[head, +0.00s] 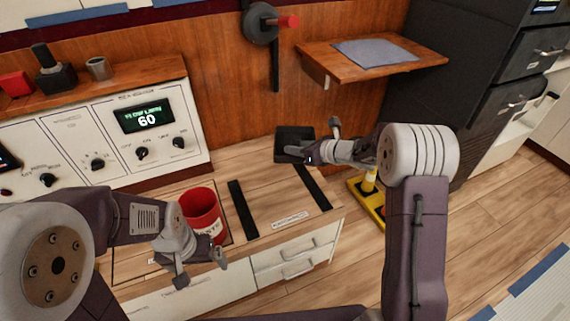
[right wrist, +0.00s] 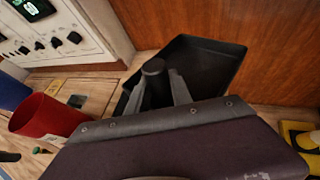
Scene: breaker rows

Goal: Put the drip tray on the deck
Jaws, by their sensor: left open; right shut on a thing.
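The drip tray is a black, shallow, square tray (head: 287,136) at the back right of the wooden counter top (head: 262,205) in the head view. The right wrist view shows its raised rim and flat inside (right wrist: 205,68). A dark round post (right wrist: 154,72) stands between my right gripper's fingers (right wrist: 157,92). My right gripper (head: 316,148) is shut on the tray at this post. I cannot tell whether the tray touches the counter. My left gripper (head: 202,268) is open and empty, in front of the red cup. Nothing in view is clearly marked as the deck.
A red cup (head: 202,214) stands on the counter left of two black strips (head: 243,210). A control panel (head: 110,137) is at the left. A wooden shelf (head: 425,61) with a grey cloth (head: 375,52) juts from the wall. A yellow stand (head: 366,203) is right of the counter.

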